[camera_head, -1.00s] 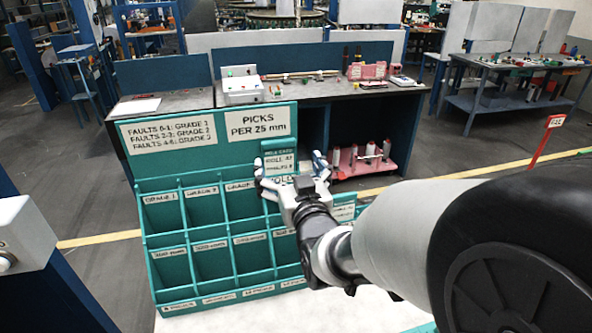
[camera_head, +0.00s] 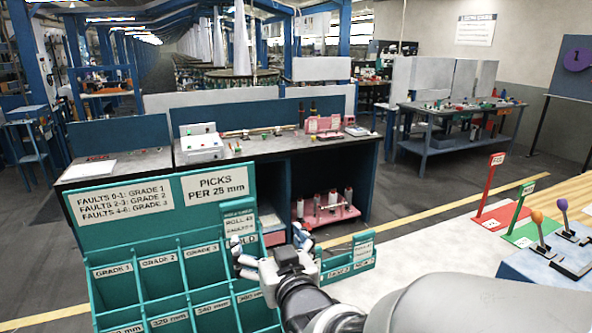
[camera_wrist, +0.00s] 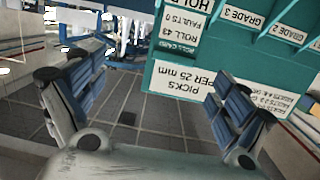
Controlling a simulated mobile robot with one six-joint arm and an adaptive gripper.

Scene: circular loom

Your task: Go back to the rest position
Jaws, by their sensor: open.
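My gripper (camera_head: 270,250) is in front of the teal sorting rack (camera_head: 128,237), near the slot with the roll card (camera_head: 239,222). Its fingers are spread apart. In the wrist view my gripper (camera_wrist: 148,105) shows two blue-padded fingers wide apart with nothing between them. The teal board (camera_wrist: 180,80) and the roll card (camera_wrist: 180,45) appear upside down beyond the fingers. The lower part of the rack is cut off by the picture edge, and my arm hides part of its right side.
A dark workbench (camera_head: 275,155) with a white box (camera_head: 200,146) stands behind the rack. A pink rack of spools (camera_head: 327,207) sits under it. To the right are red (camera_head: 500,214) and green (camera_head: 527,232) squares with signs and joystick levers (camera_head: 563,210). Floor between benches is clear.

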